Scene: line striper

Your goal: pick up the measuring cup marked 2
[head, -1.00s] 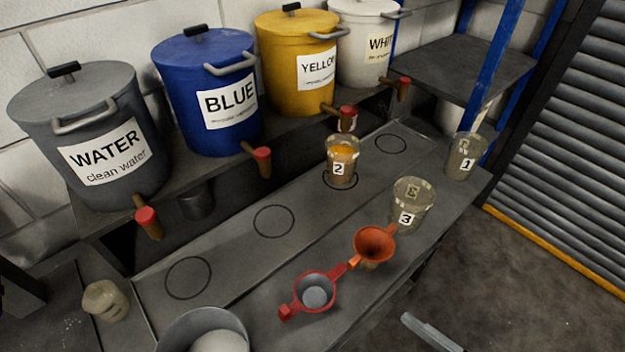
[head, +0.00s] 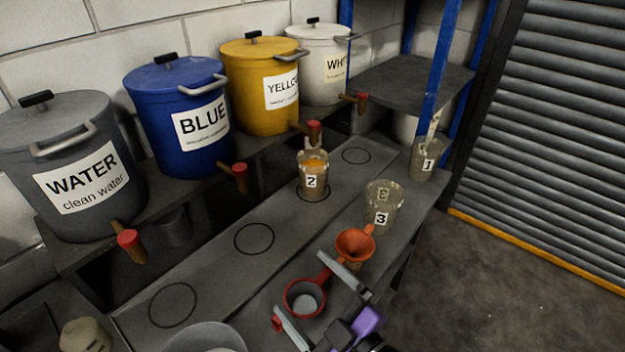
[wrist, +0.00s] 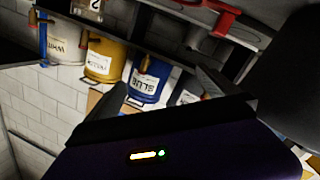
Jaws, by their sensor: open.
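The measuring cup marked 2 (head: 313,178) is clear and holds orange-yellow liquid. It stands upright in a drawn circle on the bench, below the yellow tank's red-ended tap. In the wrist view the cup marked 2 (wrist: 92,8) shows at the top edge, partly cut off. My gripper (head: 318,298) is open and empty at the front of the bench, by the red strainer and well short of the cup. Its two fingers also show in the wrist view (wrist: 163,92).
The cup marked 3 (head: 383,212) and the cup marked 1 (head: 424,160) stand right of cup 2. The orange funnel (head: 355,244) and red strainer (head: 304,298) lie near my gripper. The yellow tank (head: 260,95) and blue tank (head: 182,120) stand behind. Two drawn circles left of cup 2 are empty.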

